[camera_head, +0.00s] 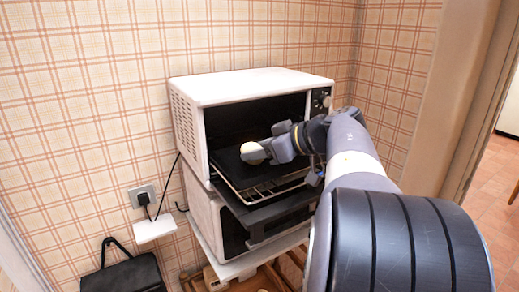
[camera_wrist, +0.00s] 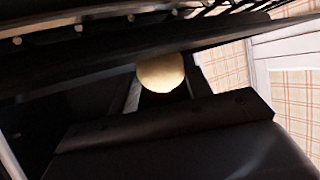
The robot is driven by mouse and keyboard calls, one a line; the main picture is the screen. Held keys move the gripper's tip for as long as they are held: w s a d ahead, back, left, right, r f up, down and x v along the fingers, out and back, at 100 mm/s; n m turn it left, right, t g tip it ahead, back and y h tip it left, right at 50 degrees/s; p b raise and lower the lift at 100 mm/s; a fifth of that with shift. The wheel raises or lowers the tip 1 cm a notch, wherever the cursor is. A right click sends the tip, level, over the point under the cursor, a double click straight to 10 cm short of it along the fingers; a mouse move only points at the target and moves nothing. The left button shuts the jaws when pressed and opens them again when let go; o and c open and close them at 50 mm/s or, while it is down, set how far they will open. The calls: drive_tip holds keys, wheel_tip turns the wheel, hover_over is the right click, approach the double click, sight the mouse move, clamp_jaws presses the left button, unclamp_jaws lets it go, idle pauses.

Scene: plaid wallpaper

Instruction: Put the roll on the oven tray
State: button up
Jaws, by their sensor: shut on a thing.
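The roll (camera_head: 252,153) is small, rounded and pale yellow, and sits at the tip of my gripper (camera_head: 262,151) in the head view. My gripper is shut on it, in the mouth of the open oven. In the wrist view the roll (camera_wrist: 161,72) shows between the two dark fingers. The dark oven tray (camera_head: 230,165) lies on a wire rack in the oven, below and around the roll. I cannot tell whether the roll touches the tray.
The white oven (camera_head: 250,85) stands open, its door (camera_head: 270,222) folded down in front. My arm enters from the right. A wall socket (camera_head: 143,195), a small white shelf (camera_head: 154,229) and a black bag (camera_head: 122,273) are at the left.

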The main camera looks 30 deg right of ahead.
drive_tip(key=shift+f, duration=0.15)
drive_tip(key=o, duration=1)
drive_tip(key=shift+s+d+r, duration=0.1)
drive_tip(key=shift+s+r, duration=0.05)
drive_tip(key=shift+r, duration=0.1)
drive_tip(key=b+v, duration=0.1)
drive_tip(key=v, duration=1)
drive_tip(key=shift+s+b, duration=0.3)
drive_tip(key=shift+s, duration=0.05)
drive_tip(key=shift+r, duration=0.1)
